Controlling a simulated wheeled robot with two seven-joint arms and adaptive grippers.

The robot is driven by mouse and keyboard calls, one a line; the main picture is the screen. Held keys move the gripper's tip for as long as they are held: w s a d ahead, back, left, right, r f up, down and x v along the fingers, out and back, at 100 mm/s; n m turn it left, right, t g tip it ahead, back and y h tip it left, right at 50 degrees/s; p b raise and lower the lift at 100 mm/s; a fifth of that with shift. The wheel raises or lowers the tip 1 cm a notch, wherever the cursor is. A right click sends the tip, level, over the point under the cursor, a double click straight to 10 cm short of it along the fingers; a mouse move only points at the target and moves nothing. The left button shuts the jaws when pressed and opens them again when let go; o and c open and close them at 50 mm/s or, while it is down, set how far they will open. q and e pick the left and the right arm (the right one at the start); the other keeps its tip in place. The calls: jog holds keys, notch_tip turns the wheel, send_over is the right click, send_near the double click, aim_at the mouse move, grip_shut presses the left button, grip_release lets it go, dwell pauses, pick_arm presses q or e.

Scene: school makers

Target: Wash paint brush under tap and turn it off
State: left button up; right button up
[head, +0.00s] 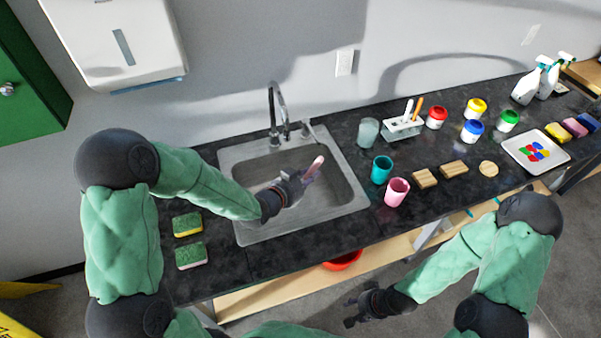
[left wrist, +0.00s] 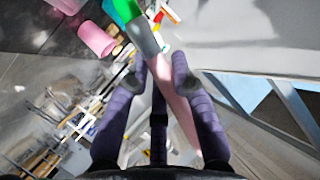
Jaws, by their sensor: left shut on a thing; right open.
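My left gripper (head: 300,182) is over the sink (head: 345,203), shut on the paint brush (head: 316,165). In the left wrist view the brush (left wrist: 178,105) has a pink handle, a grey ferrule and a green tip, and it runs between the fingers (left wrist: 160,75). The silver tap (head: 273,112) stands at the back rim of the sink, behind and left of the brush. I cannot tell whether water is running. A small part at the tap's right (head: 305,130) may be its handle. My right gripper (head: 366,306) is open and empty, low in front of the counter.
Teal (head: 382,169) and pink (head: 397,191) cups and a glass (head: 368,132) stand right of the sink. Farther right are a brush holder (head: 403,127), paint jars and a palette tray (head: 513,150). Sponges (head: 187,225) lie left of the sink. A red bowl (head: 342,261) is below the counter.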

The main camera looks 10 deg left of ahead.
pick_arm(q)
jog(key=shift+w+d+r+m+g+h, duration=0.1)
jog(key=shift+r+m+g+h, duration=0.15)
jog(key=shift+m, duration=0.3)
jog(key=shift+w+d+r+m+g+h, duration=0.1)
jog(key=shift+m+h, duration=0.25)
jog(key=shift+m, duration=0.2)
jog(key=m, duration=0.1)
jog(key=m+h, duration=0.1)
jog(key=m+g, duration=0.1)
jog(key=shift+w+d+m+p, duration=0.2)
jog(key=shift+d+m+p, duration=0.1)
jog(key=shift+p, duration=0.1)
jog(key=m, duration=0.1)
jog(key=m+g+h, duration=0.1)
jog(key=shift+a+m, duration=0.3)
jog(key=shift+a, duration=0.05)
jog(key=m, duration=0.1)
jog(key=a+f+m+g+h+p, duration=0.1)
jog(key=shift+s+a+m+h, duration=0.1)
jog(key=shift+a+m+h, duration=0.2)
jog(key=shift+m, duration=0.1)
jog(key=w+a+f+b, duration=0.3)
jog(key=w+f+b, duration=0.2)
jog(key=f, duration=0.5)
jog(key=w+a+f+b, duration=0.3)
jog(key=w+f+b, duration=0.2)
jog(key=f+b, duration=0.3)
jog(key=shift+a+f, duration=0.3)
jog(key=shift+f, duration=0.65)
